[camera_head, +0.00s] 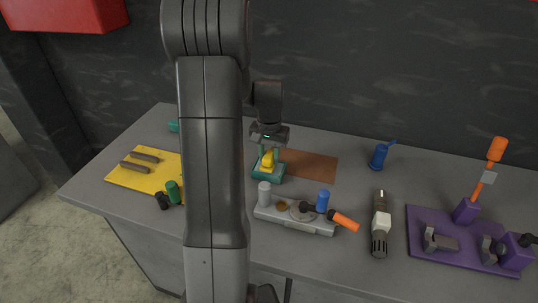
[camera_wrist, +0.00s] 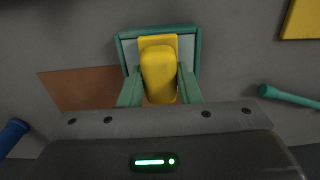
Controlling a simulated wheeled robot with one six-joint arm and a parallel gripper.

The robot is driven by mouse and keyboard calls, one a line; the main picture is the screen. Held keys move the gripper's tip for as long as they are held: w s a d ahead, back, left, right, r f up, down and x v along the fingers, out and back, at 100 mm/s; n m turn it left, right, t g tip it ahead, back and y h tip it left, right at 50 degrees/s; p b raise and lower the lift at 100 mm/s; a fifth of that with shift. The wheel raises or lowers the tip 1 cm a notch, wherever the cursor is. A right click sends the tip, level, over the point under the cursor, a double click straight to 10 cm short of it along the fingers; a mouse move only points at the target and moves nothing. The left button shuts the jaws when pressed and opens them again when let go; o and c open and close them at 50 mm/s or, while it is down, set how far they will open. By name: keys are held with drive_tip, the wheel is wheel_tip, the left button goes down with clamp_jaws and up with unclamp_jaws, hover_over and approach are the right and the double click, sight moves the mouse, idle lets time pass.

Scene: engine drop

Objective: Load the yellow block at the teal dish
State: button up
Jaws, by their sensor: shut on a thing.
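The yellow block (camera_head: 268,159) is between the fingers of my gripper (camera_head: 267,155), at the teal dish (camera_head: 268,174). The wrist view shows the yellow block (camera_wrist: 158,74) over the grey floor of the teal dish (camera_wrist: 160,31), inside its rim. My gripper (camera_wrist: 159,92) has teal fingers on both sides of the block and is shut on it. I cannot tell whether the block touches the dish floor. The gripper covers the near part of the dish in the wrist view.
A brown mat (camera_head: 309,165) lies right of the dish. A grey tray (camera_head: 293,222) with several parts is in front. A yellow board (camera_head: 150,176) is at left, a blue object (camera_head: 379,157) and a purple base (camera_head: 461,247) at right. Bare table lies between them.

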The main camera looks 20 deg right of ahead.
sight(269, 154)
drive_tip(key=shift+f+b, duration=0.4)
drive_tip(key=shift+f, duration=0.15)
idle(1.2)
drive_tip(key=shift+r, duration=0.1)
drive_tip(key=shift+r+p, duration=2.55)
drive_tip(key=shift+r, duration=0.9)
